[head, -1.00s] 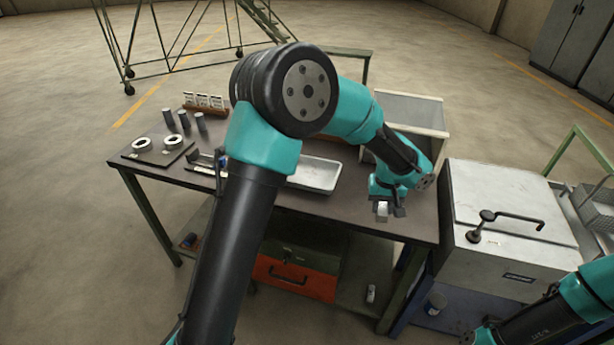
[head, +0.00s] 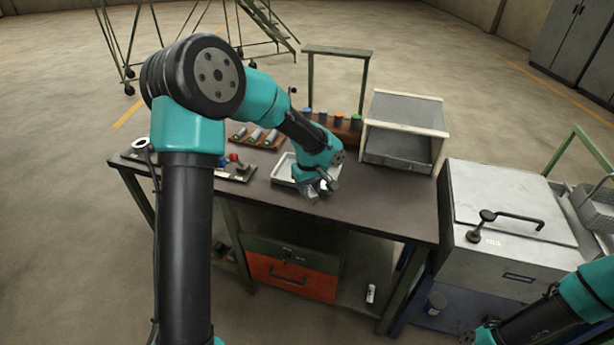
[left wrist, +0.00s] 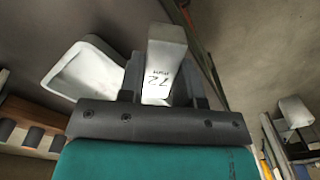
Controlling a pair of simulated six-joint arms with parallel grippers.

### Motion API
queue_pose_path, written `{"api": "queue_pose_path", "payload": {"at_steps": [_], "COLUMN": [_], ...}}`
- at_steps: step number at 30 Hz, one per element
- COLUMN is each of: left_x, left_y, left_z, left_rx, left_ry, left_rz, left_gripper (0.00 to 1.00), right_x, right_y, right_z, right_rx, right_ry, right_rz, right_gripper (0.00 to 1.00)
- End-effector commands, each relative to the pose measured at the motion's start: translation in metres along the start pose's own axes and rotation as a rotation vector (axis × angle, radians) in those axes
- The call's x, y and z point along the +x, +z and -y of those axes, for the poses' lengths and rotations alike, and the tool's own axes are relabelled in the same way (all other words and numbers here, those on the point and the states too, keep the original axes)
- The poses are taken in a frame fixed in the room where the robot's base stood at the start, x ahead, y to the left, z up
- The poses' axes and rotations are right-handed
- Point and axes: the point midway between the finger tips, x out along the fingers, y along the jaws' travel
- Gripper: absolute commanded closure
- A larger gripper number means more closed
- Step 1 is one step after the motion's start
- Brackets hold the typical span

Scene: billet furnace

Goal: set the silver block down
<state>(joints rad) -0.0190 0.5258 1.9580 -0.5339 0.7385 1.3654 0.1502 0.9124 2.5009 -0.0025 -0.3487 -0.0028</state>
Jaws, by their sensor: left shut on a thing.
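My left gripper (head: 317,190) is shut on the silver block (left wrist: 165,60), a pale metal bar marked "72" in the left wrist view. In the head view only a small bright bit of the block shows between the fingers. The gripper is over the table at the right end of the shallow metal tray (head: 281,173). In the left wrist view the tray (left wrist: 62,82) lies left of the block. I cannot tell whether the block touches anything below.
An open-fronted box (head: 405,118) stands behind and right of my left gripper. A wooden rack (head: 347,134) with several colour-topped cylinders is behind the tray. A lidded metal unit (head: 510,200) stands right of the table (head: 400,205). The table's front right is clear.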

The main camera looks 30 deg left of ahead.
Motion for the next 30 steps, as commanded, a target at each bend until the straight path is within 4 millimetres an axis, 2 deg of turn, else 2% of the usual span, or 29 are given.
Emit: {"api": "queue_pose_path", "payload": {"at_steps": [14, 17, 30], "left_x": [0.0, 0.002, 0.009], "left_y": [-0.007, -0.017, -0.088], "left_z": [0.001, -0.004, -0.038], "left_rx": [-0.012, -0.012, -0.012], "left_ry": [0.001, 0.001, 0.0], "left_rz": [-0.001, -0.001, -0.002], "left_gripper": [1.0, 1.0, 1.0], "right_x": [0.0, 0.0, 0.0], "right_y": [0.0, 0.0, 0.0], "right_z": [0.0, 0.0, 0.0], "right_rx": [0.0, 0.0, 0.0], "right_ry": [0.0, 0.0, 0.0], "right_rz": [0.0, 0.0, 0.0], "right_gripper": [0.57, 0.57, 0.57]}}
